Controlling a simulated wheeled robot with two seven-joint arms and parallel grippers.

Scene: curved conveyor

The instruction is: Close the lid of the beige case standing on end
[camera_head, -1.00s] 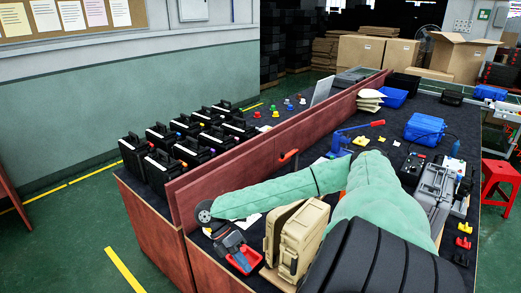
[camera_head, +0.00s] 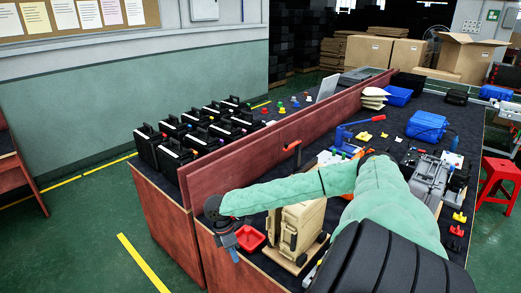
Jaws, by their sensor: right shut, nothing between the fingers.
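The beige case (camera_head: 299,230) stands on end on a light board at the near end of the dark table. Its two halves look pressed together or nearly so, with no clear gap between them; part of its upper side is behind my right sleeve. My right arm, in a green sleeve, reaches in from the lower right and passes above and behind the case. My right gripper (camera_head: 232,250) hangs down to the left of the case, apart from it, shut and empty. My left gripper is not in view.
A red tray (camera_head: 250,238) lies between the gripper and the case. A wooden divider (camera_head: 270,155) runs along the table, with several black cases (camera_head: 172,155) beyond it.

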